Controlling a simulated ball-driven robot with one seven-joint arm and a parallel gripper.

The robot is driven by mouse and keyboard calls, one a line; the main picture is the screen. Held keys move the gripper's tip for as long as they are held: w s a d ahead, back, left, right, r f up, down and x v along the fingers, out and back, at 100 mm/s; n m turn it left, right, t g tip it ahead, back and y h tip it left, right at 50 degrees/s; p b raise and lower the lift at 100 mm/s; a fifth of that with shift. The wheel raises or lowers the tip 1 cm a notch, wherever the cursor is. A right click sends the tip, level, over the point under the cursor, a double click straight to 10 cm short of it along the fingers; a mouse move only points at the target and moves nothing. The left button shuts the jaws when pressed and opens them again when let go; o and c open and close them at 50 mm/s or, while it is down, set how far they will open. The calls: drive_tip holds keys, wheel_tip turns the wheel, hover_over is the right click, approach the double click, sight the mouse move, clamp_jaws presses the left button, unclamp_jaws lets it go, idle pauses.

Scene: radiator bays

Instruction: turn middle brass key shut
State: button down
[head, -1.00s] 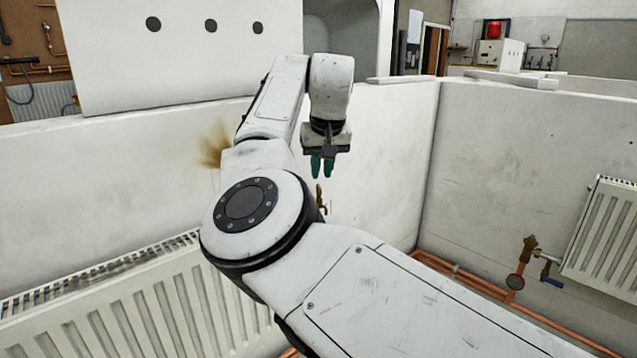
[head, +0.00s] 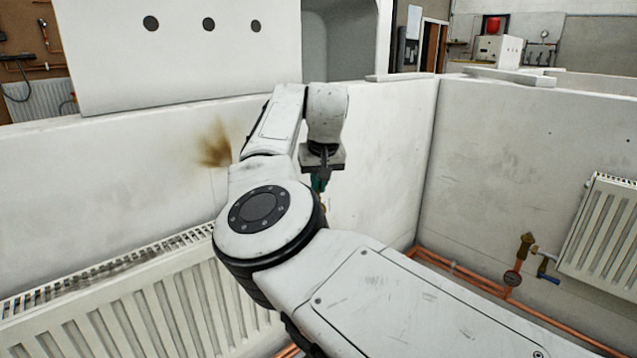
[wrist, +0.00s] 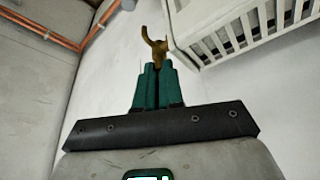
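A brass key (wrist: 155,45) with a forked shape shows just beyond my fingertips in the wrist view, beside a white radiator. My gripper (wrist: 157,66) has teal fingers close together, with the lower end of the brass at their tips. Whether the fingers grip it or only stand against it is unclear. In the head view my gripper (head: 319,184) points down by the wall, and my arm hides most of the brass piece. Another brass valve (head: 525,245) with a blue lever stands on the right, away from the gripper.
A white radiator (head: 140,300) is at the left and another (head: 605,240) at the right. Copper pipes (head: 460,272) run low along the walls. A low white partition wall (head: 90,190) stands behind my arm, with a brown stain on it.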

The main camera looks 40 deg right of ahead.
drive_tip(key=shift+r+m+p, duration=0.15)
drive_tip(key=shift+m+p, duration=0.15)
drive_tip(key=shift+p, duration=0.3)
drive_tip(key=shift+a+r+m+p, duration=0.1)
drive_tip(key=shift+m+p, duration=0.4)
drive_tip(key=shift+p, duration=0.3)
drive_tip(key=m+p, duration=0.1)
drive_tip(key=m, duration=0.1)
drive_tip(key=m+g+h+p, duration=0.1)
drive_tip(key=m+p, duration=0.1)
drive_tip(key=m+g+h+p, duration=0.1)
drive_tip(key=m+p, duration=0.1)
drive_tip(key=shift+w+a+m, duration=0.2)
drive_tip(key=shift+w+m, duration=0.2)
drive_tip(key=shift+w+a+f+m+g, duration=0.1)
drive_tip(key=shift+m+g, duration=0.3)
drive_tip(key=shift+m, duration=0.45)
drive_tip(key=shift+w+f+m+g, duration=0.1)
drive_tip(key=shift+m+g, duration=0.3)
drive_tip(key=shift+m, duration=0.45)
drive_tip(key=c, duration=1.5)
unclamp_jaws()
drive_tip(key=shift+c, duration=0.2)
drive_tip(key=shift+r, duration=0.1)
